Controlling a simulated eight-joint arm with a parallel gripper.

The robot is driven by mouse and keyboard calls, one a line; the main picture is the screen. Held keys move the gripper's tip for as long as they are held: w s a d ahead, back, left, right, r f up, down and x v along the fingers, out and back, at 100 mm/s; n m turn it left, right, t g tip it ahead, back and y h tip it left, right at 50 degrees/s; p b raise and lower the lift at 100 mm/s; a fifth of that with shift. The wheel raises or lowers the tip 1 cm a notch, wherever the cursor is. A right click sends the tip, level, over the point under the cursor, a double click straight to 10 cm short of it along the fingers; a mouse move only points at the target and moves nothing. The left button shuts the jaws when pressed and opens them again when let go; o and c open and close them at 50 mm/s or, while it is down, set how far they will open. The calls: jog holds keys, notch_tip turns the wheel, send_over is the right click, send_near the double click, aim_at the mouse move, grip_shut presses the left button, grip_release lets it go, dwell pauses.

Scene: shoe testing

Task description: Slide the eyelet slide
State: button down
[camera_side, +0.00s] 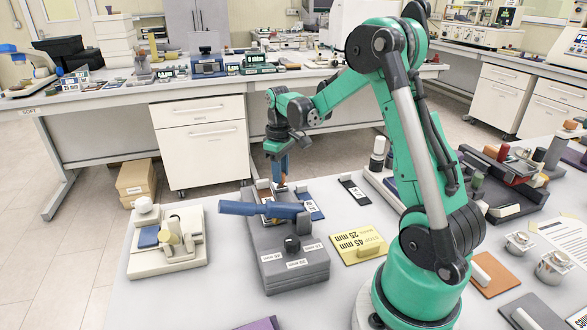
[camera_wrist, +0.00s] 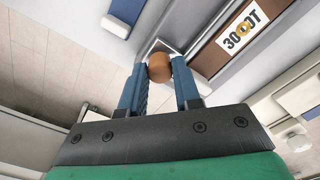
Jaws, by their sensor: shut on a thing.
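My gripper (camera_side: 281,184) reaches down at the back end of a grey bench fixture (camera_side: 290,268). In the wrist view its two blue fingers (camera_wrist: 160,72) are closed on either side of a round orange-brown knob (camera_wrist: 159,67), which is held between the tips. I take this knob to be the handle of the eyelet slide; the slide's body is mostly hidden in both views. The fixture carries a blue lever (camera_side: 255,209) lying across it and a black knob (camera_side: 292,244) on its front part.
A cream fixture (camera_side: 165,255) with a blue pad stands to the left. A yellow 45 mm/25 mm plate (camera_side: 357,244) and a black labelled strip (camera_side: 354,191) lie to the right. The wrist view shows a brown strip with a white label (camera_wrist: 243,25) close to the right finger.

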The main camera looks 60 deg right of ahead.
jog(key=shift+w+d, duration=0.6)
jog(key=shift+w, duration=0.05)
jog(key=c, duration=0.6)
grip_release()
jog(key=shift+r, duration=0.1)
notch_tip(320, 180, up, 5)
jog(key=shift+r, duration=0.2)
